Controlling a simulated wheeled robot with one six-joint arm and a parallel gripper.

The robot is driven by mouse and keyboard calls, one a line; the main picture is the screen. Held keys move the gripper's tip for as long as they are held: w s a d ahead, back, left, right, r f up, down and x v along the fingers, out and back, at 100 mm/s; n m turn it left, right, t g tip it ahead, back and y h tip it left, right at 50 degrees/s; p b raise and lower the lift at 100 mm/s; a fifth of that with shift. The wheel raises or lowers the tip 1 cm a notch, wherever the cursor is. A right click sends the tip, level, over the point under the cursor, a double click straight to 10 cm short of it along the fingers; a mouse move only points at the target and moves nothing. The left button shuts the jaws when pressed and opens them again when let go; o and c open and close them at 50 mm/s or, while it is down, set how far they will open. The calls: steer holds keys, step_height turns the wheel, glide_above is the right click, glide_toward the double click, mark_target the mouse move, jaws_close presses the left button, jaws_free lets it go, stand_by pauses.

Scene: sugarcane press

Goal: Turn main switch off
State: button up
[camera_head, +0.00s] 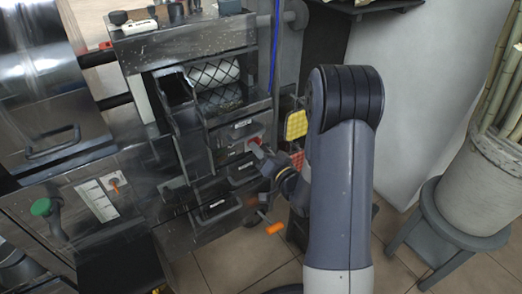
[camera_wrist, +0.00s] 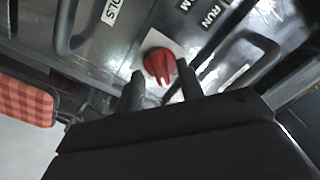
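The main switch looks to be the red rotary knob (camera_wrist: 159,65) on a pale square plate in the wrist view. It has a white mark at its lower edge. In the head view a small red knob (camera_head: 254,144) shows on the press front. My gripper (camera_wrist: 160,80) is open, with one dark finger on each side of the knob's lower part. I cannot tell whether the fingers touch it. In the head view my gripper (camera_head: 270,165) is at the press front beside the knob, partly hidden by my arm.
Drawers with handles (camera_head: 218,203) lie below the knob. A label reading RUN (camera_wrist: 212,16) is near it. A red checked pad (camera_wrist: 25,100) is to the left. A grey stool (camera_head: 455,215) with a bucket (camera_head: 485,180) stands right. A green knob (camera_head: 40,207) is far left.

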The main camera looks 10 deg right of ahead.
steer(key=shift+w+a, duration=0.1)
steer(key=shift+w, duration=0.2)
steer(key=shift+c, duration=0.6)
jaws_close()
steer(key=shift+b, duration=0.3)
steer(key=n+b, duration=0.3)
steer(key=b, duration=0.1)
steer(key=shift+f, duration=0.2)
steer(key=n+b, duration=0.4)
steer(key=shift+r+n, duration=0.2)
steer(key=shift+n, duration=0.2)
